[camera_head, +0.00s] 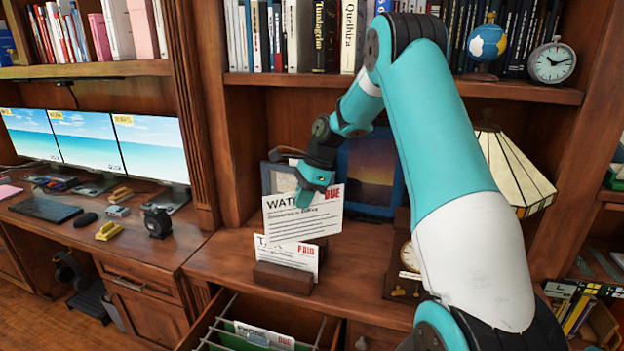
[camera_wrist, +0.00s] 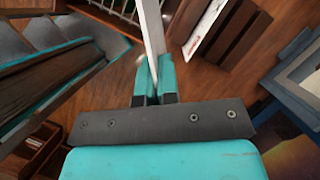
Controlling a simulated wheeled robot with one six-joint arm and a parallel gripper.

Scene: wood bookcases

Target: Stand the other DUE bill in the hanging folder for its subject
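My gripper (camera_head: 316,187) is shut on the upper edge of a white bill (camera_head: 290,222) reading "WAT…" with a red DUE mark. The bill hangs upright above the desk, in front of a wooden holder (camera_head: 283,278) in the picture. In the wrist view, the bill (camera_wrist: 152,28) shows edge-on between my gripper's fingers (camera_wrist: 155,82). A second bill (camera_head: 300,258), marked PAID in red, stands in the holder, partly hidden by the held bill. Below, an open drawer (camera_head: 206,318) holds green hanging folders (camera_head: 228,327); a white paper (camera_head: 262,335) stands in one. Folder labels are unreadable.
Picture frames (camera_head: 368,170) and a small clock (camera_head: 409,257) stand behind and right of the holder. A stained-glass lamp (camera_head: 515,172) is farther right. Monitors (camera_head: 150,147) stand left. The desk left of the holder (camera_head: 225,258) is bare.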

